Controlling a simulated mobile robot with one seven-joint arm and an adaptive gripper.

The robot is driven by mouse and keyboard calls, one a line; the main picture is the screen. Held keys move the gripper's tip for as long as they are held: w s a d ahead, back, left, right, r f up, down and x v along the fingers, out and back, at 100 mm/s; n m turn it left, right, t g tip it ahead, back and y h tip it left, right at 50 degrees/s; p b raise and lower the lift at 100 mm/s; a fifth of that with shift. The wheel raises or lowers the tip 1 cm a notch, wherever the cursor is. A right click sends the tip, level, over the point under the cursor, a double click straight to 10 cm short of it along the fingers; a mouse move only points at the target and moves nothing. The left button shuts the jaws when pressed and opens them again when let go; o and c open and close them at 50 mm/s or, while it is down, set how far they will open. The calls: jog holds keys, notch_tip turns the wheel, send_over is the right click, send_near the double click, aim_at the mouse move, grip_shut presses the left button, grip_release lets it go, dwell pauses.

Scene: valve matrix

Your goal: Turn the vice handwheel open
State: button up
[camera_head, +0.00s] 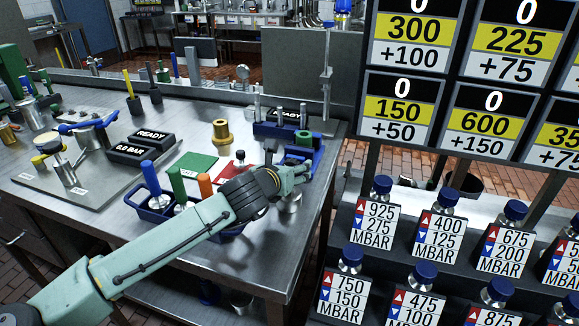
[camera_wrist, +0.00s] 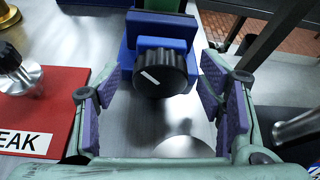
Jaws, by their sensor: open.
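The vice handwheel (camera_wrist: 162,73) is a round black knob with a ribbed rim and a white mark. It sits on the front of the blue vice (camera_wrist: 182,32) in the wrist view. In the head view the vice (camera_head: 318,158) stands near the right edge of the steel bench, with a green cylinder (camera_head: 298,152) in it. My gripper (camera_head: 304,176) is open in front of the vice and hides the handwheel there. In the wrist view its purple pads (camera_wrist: 160,92) are spread left and right of the handwheel, with visible gaps on both sides.
A red mat (camera_wrist: 38,105) marked "EAK" lies left of the gripper, with a metal fitting (camera_wrist: 18,72) on it. A blue tray (camera_head: 155,213) holds coloured-handled tools under my arm.

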jog(key=shift+c, duration=0.2)
jog(key=c, duration=1.1)
jog(key=shift+w+a+n+h, duration=0.15)
jog(key=shift+n+h, duration=0.55)
jog(key=shift+n, duration=0.4)
jog(key=shift+s+a+n+h, duration=0.15)
jog(key=shift+n+h, duration=0.55)
jog(key=shift+n, duration=0.4)
jog(key=shift+w, duration=0.1)
jog(key=o, duration=1.1)
jog(key=shift+f, duration=0.1)
jog(key=shift+o, duration=0.2)
